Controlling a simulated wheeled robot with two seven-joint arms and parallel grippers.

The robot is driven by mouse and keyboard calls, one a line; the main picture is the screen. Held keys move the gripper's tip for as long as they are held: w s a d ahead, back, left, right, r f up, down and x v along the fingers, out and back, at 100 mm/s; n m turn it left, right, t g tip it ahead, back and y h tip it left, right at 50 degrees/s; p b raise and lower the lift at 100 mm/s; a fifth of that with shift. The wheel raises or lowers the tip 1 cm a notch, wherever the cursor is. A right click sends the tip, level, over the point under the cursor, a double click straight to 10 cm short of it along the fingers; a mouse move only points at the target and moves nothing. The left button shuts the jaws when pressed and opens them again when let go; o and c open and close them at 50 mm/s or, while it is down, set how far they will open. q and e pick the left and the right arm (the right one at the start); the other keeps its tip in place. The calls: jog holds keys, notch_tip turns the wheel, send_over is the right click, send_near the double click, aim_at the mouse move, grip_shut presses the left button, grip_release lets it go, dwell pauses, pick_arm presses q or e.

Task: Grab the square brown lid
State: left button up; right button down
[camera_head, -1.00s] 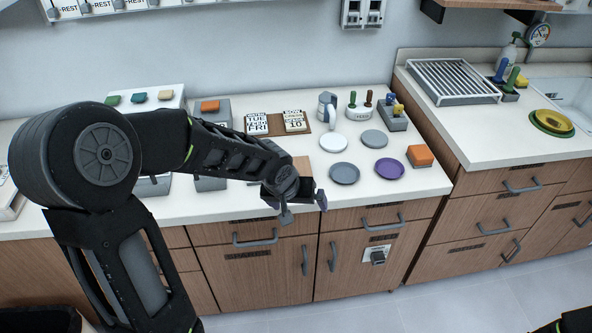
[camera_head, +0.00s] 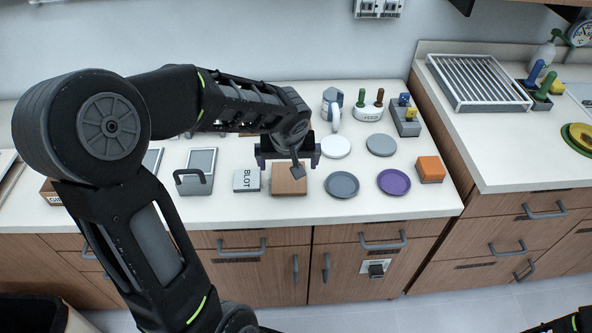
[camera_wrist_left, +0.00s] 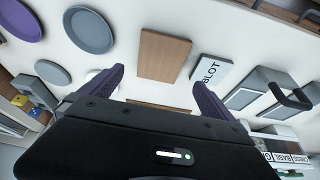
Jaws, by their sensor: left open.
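The square brown lid (camera_head: 289,182) lies flat on the white counter, between the white BLOT block and a grey disc. In the left wrist view the lid (camera_wrist_left: 164,57) lies beyond the fingertips, roughly between them and slightly right of centre. My left gripper (camera_head: 289,160) is open and empty, above the counter just behind the lid in the head view. Its purple-tipped fingers (camera_wrist_left: 158,82) are spread apart and do not appear to touch the lid.
The BLOT block (camera_head: 246,181) sits close left of the lid, with a grey handled holder (camera_head: 195,172) farther left. A grey disc (camera_head: 342,185), a purple disc (camera_head: 393,182) and an orange-topped block (camera_head: 430,169) are to the right. The counter's front strip is clear.

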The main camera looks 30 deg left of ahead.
aim_at(289, 177)
pick_arm(q)
jog(key=shift+s+r, duration=0.1)
jog(key=shift+s, duration=0.15)
jog(key=shift+x, duration=1.4)
jog(key=shift+x, duration=2.6)
jog(key=shift+d, duration=0.25)
jog(key=c, duration=1.3)
